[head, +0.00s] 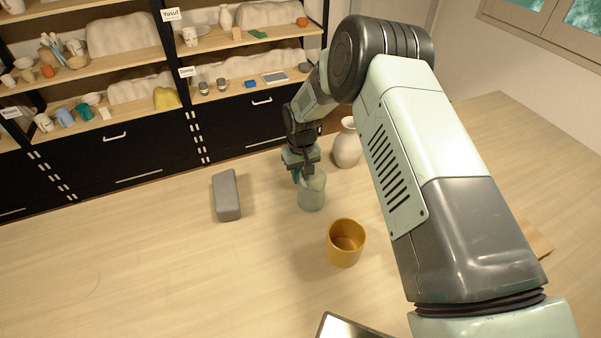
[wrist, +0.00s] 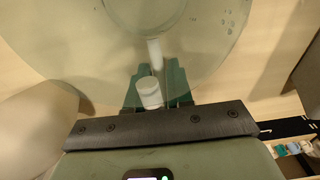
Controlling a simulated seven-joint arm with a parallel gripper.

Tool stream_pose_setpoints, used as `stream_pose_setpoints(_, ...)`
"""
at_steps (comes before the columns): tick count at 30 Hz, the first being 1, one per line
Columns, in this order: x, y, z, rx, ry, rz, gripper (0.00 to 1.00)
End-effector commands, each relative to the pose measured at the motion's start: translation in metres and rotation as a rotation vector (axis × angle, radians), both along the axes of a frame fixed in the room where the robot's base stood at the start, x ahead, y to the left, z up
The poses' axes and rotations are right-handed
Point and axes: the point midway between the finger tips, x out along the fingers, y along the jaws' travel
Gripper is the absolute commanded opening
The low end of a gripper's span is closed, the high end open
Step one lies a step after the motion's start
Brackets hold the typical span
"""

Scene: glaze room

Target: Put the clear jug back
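The clear jug (head: 313,195), greenish and see-through, appears to stand upright on the wooden table in the head view. My gripper (head: 303,174) is at its upper left side, pointing down. In the wrist view the jug (wrist: 205,55) fills the top, seen from above. The teal fingers of my gripper (wrist: 157,90) are on either side of a whitish upright rod (wrist: 149,92), which looks like the jug's handle. The fingers are close to it; whether they press on it I cannot tell.
A pale vase (head: 347,146) stands just behind the jug, to the right. An ochre pot (head: 346,242) is in front. A grey block (head: 227,195) lies to the left. Shelves (head: 252,38) with labels and pottery stand at the back. The table's left front is clear.

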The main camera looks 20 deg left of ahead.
Motion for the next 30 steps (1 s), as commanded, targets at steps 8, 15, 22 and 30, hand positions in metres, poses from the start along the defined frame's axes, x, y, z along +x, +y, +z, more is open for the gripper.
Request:
stream_pose_setpoints(8,0.0,0.0,0.0,0.0,0.0,0.0,0.39)
stream_pose_setpoints(15,0.0,0.0,0.011,0.001,-0.001,0.0,0.39)
stream_pose_setpoints(22,-0.001,-0.001,0.057,0.001,-0.003,0.001,0.39)
stream_pose_setpoints(30,-0.002,-0.003,0.108,0.001,-0.002,0.0,0.39)
